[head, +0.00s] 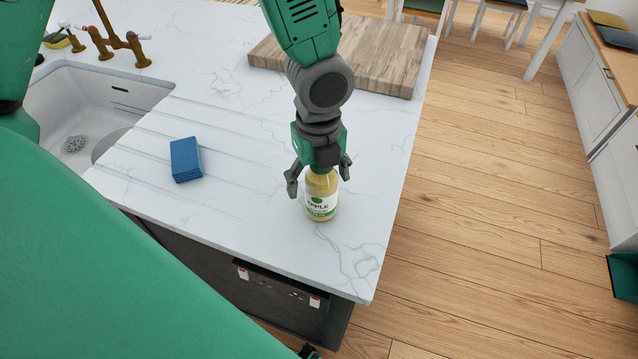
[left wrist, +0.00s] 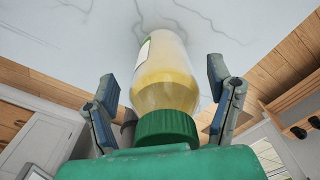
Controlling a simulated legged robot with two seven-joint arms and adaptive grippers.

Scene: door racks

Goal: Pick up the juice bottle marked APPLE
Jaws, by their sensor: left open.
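The juice bottle marked APPLE (head: 321,196) stands upright on the white marble counter near its front right corner. It has pale yellow juice and a white label. My left gripper (head: 318,180) comes down over the bottle from above, with one finger on each side of its upper part. In the left wrist view the bottle (left wrist: 166,75) and its green cap (left wrist: 167,127) lie between the two open fingers (left wrist: 165,95), with gaps on both sides. In the head view the cap is hidden by the gripper. My right gripper is not seen.
A blue sponge (head: 186,160) lies left of the bottle on the counter (head: 250,215). A wooden board (head: 390,55) lies behind the gripper. A white sink (head: 120,88) with a brass tap (head: 128,42) is at the left. The counter's right edge is close to the bottle.

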